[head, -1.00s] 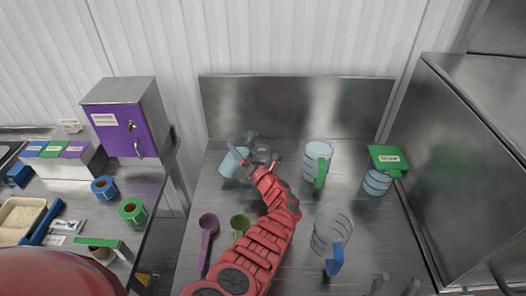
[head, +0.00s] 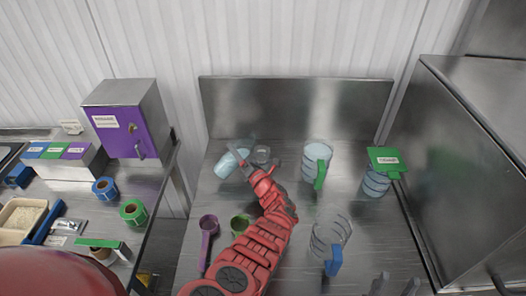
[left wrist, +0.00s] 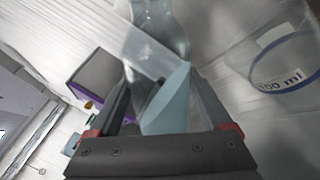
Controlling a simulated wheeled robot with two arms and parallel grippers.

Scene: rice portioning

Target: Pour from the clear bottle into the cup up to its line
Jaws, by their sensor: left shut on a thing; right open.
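My left gripper (head: 244,160) is shut on the clear bottle (head: 231,163), which looks pale blue and tilted above the back left of the steel counter. In the left wrist view the bottle (left wrist: 160,25) runs up from between the fingers, with a pale blue part (left wrist: 168,100) low between them. A clear cup (left wrist: 285,70) with a blue line and a "100 ml" label stands at the right of that view, apart from the bottle. I cannot tell which head-view vessel it is. My right gripper (head: 395,285) is open and empty at the bottom edge.
A green-handled jug (head: 317,160), a blue-handled jug (head: 331,238) and a clear container (head: 375,184) by a green sign (head: 386,160) stand on the counter. Purple (head: 208,232) and green (head: 240,222) scoops lie in front. A steel cabinet (head: 475,150) bounds the right.

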